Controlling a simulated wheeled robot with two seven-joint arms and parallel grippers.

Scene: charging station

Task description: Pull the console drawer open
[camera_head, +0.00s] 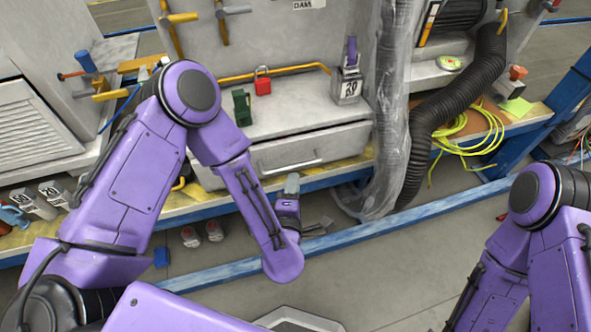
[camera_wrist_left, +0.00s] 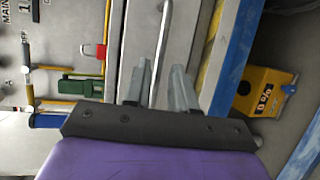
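The console drawer (camera_head: 315,148) has a pale grey front below the console top and looks shut. Its light bar handle (camera_head: 292,167) runs along the front. In the left wrist view the drawer front (camera_wrist_left: 190,35) stands on its side and the handle (camera_wrist_left: 162,35) runs down between my fingers. My left gripper (camera_head: 291,184) is just in front of the drawer, below the handle. In the left wrist view my left gripper (camera_wrist_left: 160,82) is open, with one finger on each side of the handle's line; contact cannot be told. My right arm is at lower right; its gripper is out of view.
A red padlock (camera_head: 262,84) and a green clip (camera_head: 242,107) are at the console top. A plastic-wrapped column (camera_head: 388,120) and black hose (camera_head: 450,105) stand right of the drawer. A blue rail (camera_head: 350,237) crosses below. A yellow box (camera_wrist_left: 265,92) shows in the wrist view.

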